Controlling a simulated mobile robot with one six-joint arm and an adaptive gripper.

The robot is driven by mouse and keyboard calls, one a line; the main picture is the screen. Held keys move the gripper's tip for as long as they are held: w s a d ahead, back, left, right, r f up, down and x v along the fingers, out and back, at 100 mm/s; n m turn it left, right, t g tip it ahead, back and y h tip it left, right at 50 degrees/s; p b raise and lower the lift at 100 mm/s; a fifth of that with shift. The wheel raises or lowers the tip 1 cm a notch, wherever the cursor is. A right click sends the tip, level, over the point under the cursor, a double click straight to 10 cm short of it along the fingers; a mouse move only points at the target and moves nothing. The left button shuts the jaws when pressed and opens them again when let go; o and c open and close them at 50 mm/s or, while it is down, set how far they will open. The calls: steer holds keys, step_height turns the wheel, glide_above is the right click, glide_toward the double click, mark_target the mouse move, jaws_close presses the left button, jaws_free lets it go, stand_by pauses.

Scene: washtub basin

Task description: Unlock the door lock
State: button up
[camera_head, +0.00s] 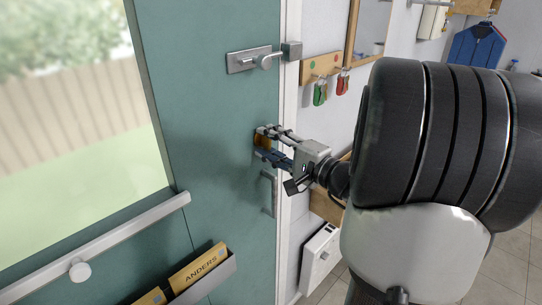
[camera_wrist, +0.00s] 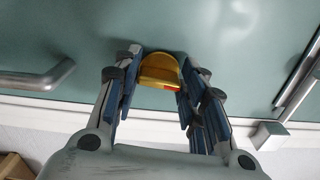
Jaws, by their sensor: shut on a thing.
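The teal door (camera_head: 215,100) stands in front of me. A yellow, round-topped piece (camera_wrist: 160,70) shows between my fingertips, close to the door face. It looks like a key head or turn piece; in the head view only a small orange-yellow part (camera_head: 262,141) shows. My gripper (camera_wrist: 159,82) is shut on this piece, with one finger on each side. In the head view my gripper (camera_head: 265,143) reaches the door above the vertical pull handle (camera_head: 268,193). The lock face behind the yellow piece is hidden, and I cannot tell how it is turned.
A grey slide bolt (camera_head: 250,60) sits higher on the door, meeting a block on the frame. A wooden key rack (camera_head: 320,66) holds a green key (camera_head: 319,95) and a red key (camera_head: 342,85). A letter holder (camera_head: 205,279) and a sloping bar (camera_head: 110,240) project from the door.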

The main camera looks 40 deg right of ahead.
steer(key=shift+n+b, duration=0.45)
steer(key=shift+n, duration=0.15)
steer(key=o, duration=1.1)
steer(key=shift+c, duration=0.2)
steer(key=s, duration=1.2)
steer(key=shift+d, duration=0.45)
